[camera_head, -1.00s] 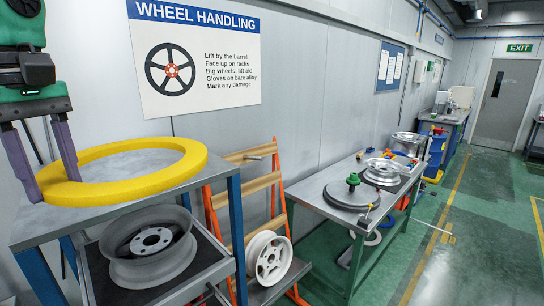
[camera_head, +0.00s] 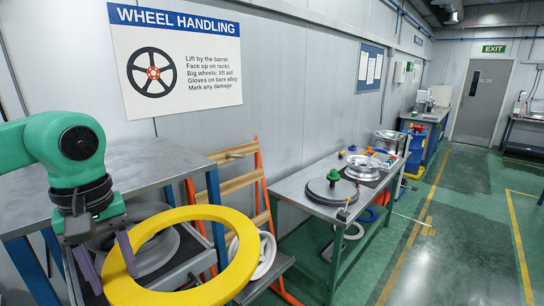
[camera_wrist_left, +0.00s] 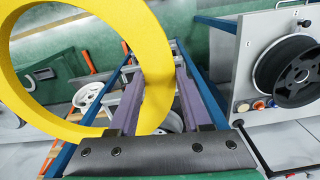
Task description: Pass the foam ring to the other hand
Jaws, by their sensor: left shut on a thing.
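The yellow foam ring (camera_head: 245,258) is held in the air in front of the left metal table, tilted toward the camera in the head view. My left gripper (camera_head: 113,272) is shut on the ring's left side, with its purple fingers on either face. In the left wrist view the ring (camera_wrist_left: 152,55) passes between the fingers of the left gripper (camera_wrist_left: 152,88) and reaches up and left. My right gripper is in neither view.
The left table (camera_head: 150,165) has a bare top. A rack with orange posts (camera_head: 264,190) and a white wheel (camera_head: 265,255) stand behind the ring. A workbench (camera_head: 300,188) holds a dark disc (camera_head: 333,192) and wheels. The green floor (camera_head: 440,255) at right is open.

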